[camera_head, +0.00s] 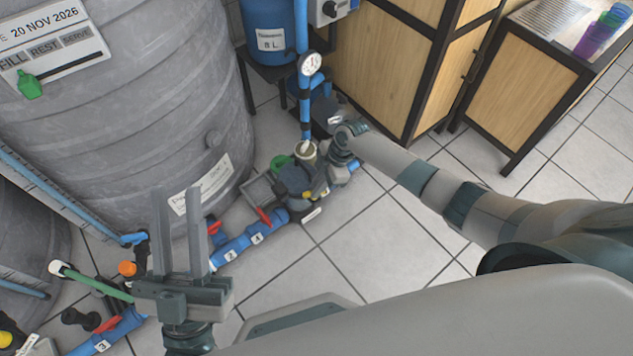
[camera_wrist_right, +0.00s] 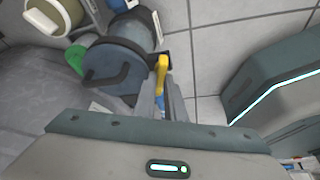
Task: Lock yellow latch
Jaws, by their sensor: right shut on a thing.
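The yellow latch (camera_wrist_right: 161,72) stands at the side of a round dark blue-grey lid with a black handle (camera_wrist_right: 116,72) in the right wrist view. My right gripper (camera_wrist_right: 160,97) is shut on the latch, with one finger on either side of its lower part. In the head view the latch is a small yellow spot (camera_head: 307,194) beside the blue-grey housing (camera_head: 295,180), partly hidden by my right gripper (camera_head: 318,187). My left gripper (camera_head: 179,192) is open and empty, its two fingers apart, in front of the big grey tank.
The large grey tank (camera_head: 130,110) fills the left. Blue pipes with red-handled valves (camera_head: 264,216) run along the floor by the housing. A pressure gauge (camera_head: 310,63) sits on an upright blue pipe. Wooden cabinets (camera_head: 390,60) stand behind. The tiled floor at right is clear.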

